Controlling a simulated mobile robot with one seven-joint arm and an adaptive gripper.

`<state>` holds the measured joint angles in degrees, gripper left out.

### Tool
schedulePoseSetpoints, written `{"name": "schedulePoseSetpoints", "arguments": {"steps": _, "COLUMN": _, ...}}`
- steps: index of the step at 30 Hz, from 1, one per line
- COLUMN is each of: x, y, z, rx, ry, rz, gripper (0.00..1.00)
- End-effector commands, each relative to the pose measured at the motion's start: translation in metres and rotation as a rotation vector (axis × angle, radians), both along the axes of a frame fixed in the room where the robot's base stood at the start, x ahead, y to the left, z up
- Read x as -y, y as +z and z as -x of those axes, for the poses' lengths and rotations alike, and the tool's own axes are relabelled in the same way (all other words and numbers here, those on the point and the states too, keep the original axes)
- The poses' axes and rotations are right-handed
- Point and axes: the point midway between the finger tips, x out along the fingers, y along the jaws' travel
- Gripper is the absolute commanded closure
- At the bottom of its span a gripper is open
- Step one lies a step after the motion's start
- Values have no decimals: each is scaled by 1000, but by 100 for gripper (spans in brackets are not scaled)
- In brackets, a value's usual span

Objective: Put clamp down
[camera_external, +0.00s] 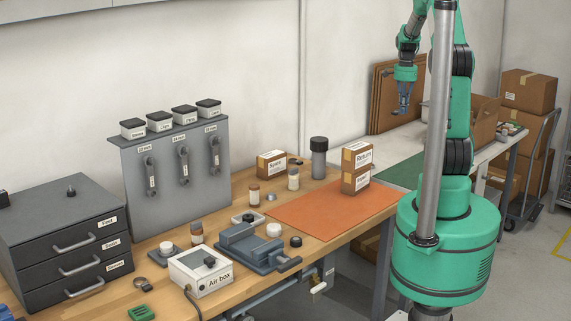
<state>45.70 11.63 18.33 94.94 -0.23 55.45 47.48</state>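My gripper (403,108) hangs pointing down in the upper right, over the far worktop near the upright cardboard sheets. It is small and far off, so I cannot tell whether its fingers are open, shut, or holding anything. I cannot make out a clamp in it. A blue-grey vise (247,247) sits on the wooden bench, well away from my gripper. A grey and white clamp-like fitting (318,287) shows below the bench's front edge; I cannot tell if it is the clamp.
A green mat (401,173) lies on the far worktop. Cartons (528,91) stand at right.

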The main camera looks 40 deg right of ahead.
Motion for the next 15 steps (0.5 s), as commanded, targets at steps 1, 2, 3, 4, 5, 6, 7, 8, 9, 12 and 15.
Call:
{"name": "schedulePoseSetpoints", "arguments": {"steps": 1, "x": -1, "y": -14, "z": 1, "rx": -5, "ry": 0, "rz": -4, "gripper": 100}}
{"name": "schedulePoseSetpoints", "arguments": {"steps": 2, "x": -1, "y": -22, "z": 0, "rx": -4, "ry": 1, "rz": -4, "gripper": 100}}
{"name": "schedulePoseSetpoints", "arguments": {"steps": 3, "x": -2, "y": -31, "z": 0, "rx": -4, "ry": 2, "rz": -4, "gripper": 100}}
{"name": "schedulePoseSetpoints", "arguments": {"steps": 4, "x": -2, "y": -39, "z": 0, "rx": -5, "ry": 2, "rz": -4, "gripper": 100}}
{"name": "schedulePoseSetpoints", "arguments": {"steps": 5, "x": -2, "y": -47, "z": 0, "rx": -4, "ry": 2, "rz": -4, "gripper": 100}}
{"name": "schedulePoseSetpoints", "arguments": {"steps": 6, "x": -2, "y": -58, "z": 0, "rx": -4, "ry": 2, "rz": -4, "gripper": 100}}
{"name": "schedulePoseSetpoints", "arguments": {"steps": 7, "x": -2, "y": -66, "z": 0, "rx": -4, "ry": 2, "rz": -4, "gripper": 100}}
{"name": "schedulePoseSetpoints", "arguments": {"steps": 8, "x": -2, "y": -77, "z": 1, "rx": -5, "ry": 3, "rz": -5, "gripper": 100}}
{"name": "schedulePoseSetpoints", "arguments": {"steps": 9, "x": -2, "y": -89, "z": 0, "rx": -5, "ry": 3, "rz": -4, "gripper": 100}}
{"name": "schedulePoseSetpoints", "arguments": {"steps": 12, "x": -2, "y": -126, "z": 1, "rx": -5, "ry": 3, "rz": -4, "gripper": 100}}
{"name": "schedulePoseSetpoints", "arguments": {"steps": 15, "x": -2, "y": -163, "z": 0, "rx": -4, "ry": 3, "rz": -4, "gripper": 100}}
